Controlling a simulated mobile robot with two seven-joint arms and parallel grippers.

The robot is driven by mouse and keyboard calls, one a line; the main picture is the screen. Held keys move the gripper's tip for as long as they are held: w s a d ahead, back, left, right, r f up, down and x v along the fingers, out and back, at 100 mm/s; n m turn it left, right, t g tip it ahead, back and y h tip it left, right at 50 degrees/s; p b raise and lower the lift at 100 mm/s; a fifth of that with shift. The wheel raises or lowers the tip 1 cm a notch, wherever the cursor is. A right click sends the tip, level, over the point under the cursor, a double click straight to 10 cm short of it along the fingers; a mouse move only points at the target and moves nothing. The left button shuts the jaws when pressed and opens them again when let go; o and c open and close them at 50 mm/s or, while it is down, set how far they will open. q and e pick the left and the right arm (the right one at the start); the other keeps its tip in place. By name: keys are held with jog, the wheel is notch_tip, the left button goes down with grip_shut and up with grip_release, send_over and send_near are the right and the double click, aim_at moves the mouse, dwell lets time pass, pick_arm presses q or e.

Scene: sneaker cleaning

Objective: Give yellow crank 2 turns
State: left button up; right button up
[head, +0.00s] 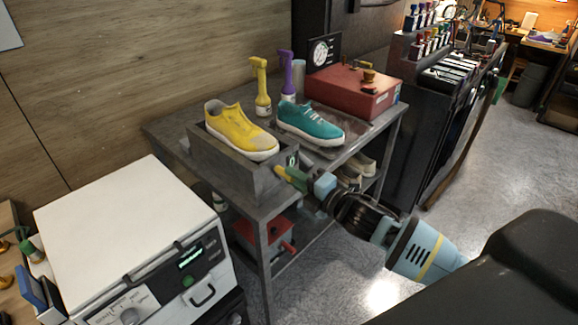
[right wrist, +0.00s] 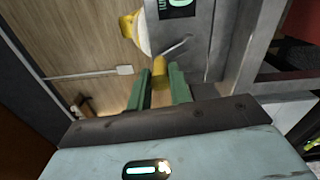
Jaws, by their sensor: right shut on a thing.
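The yellow crank's handle (head: 282,173) sits at the right end of the grey box (head: 232,160) on the metal table. My right gripper (head: 290,177) reaches it from the right and is shut on that handle. In the right wrist view the yellow handle (right wrist: 160,70) lies between the two green fingers of my right gripper (right wrist: 161,82). A thin metal crank arm (right wrist: 175,46) runs from it toward the grey box face, below a small display with green marks (right wrist: 178,4). My left gripper is not in view.
A yellow sneaker (head: 240,131) sits on the grey box. A teal sneaker (head: 311,124) stands beside it, near a yellow spray bottle (head: 262,88), a purple one (head: 287,75) and a red box (head: 352,91). A white machine (head: 125,225) is at left. Floor at right is clear.

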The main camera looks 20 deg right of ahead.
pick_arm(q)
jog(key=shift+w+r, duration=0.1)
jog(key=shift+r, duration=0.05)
pick_arm(e)
jog(key=shift+w+d+r, duration=0.1)
jog(key=shift+d+r, duration=0.1)
jog(key=shift+r, duration=0.15)
jog(key=shift+w+d+r, duration=0.15)
jog(key=shift+w+d, duration=0.2)
jog(key=shift+d, duration=0.4)
jog(key=shift+d, duration=0.1)
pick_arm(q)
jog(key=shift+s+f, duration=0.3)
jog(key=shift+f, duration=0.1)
pick_arm(e)
jog(key=shift+w+d+f, duration=0.15)
jog(key=shift+d, duration=0.2)
jog(key=shift+w+d+f, duration=0.15)
jog(key=shift+d, duration=0.2)
jog(key=shift+f, duration=0.1)
